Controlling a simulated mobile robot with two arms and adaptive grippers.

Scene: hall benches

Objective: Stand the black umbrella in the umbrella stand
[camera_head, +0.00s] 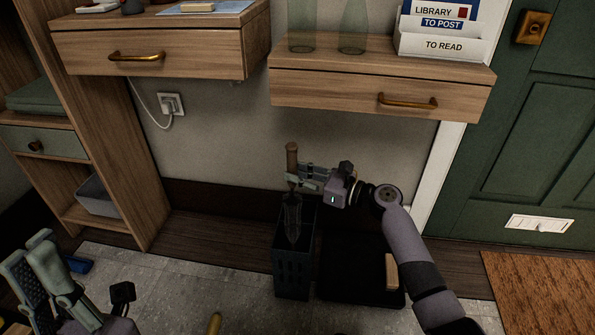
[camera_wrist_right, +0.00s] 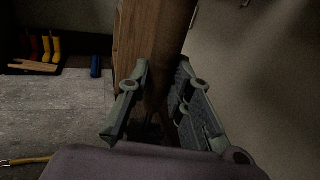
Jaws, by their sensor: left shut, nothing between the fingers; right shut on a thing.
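The black umbrella (camera_head: 292,218) is close to upright, with its wooden handle (camera_head: 291,158) at the top and its folded dark canopy below. My right gripper (camera_head: 300,180) is shut on it just below the handle. The canopy lines up with the open top of the dark umbrella stand (camera_head: 292,271); I cannot tell how deep its lower end reaches. In the right wrist view a dim shaft (camera_wrist_right: 165,75) runs between the fingers of my right gripper (camera_wrist_right: 150,125). My left gripper (camera_head: 46,268) is shut and empty at the lower left, far from the stand.
A black tray (camera_head: 345,262) with a wooden block (camera_head: 392,272) lies right of the stand. Two wall drawers (camera_head: 385,92) (camera_head: 160,52) overhang behind. A wooden shelf unit (camera_head: 110,150) stands left, a green door (camera_head: 540,140) right. The tiled floor (camera_head: 190,280) left of the stand is mostly clear.

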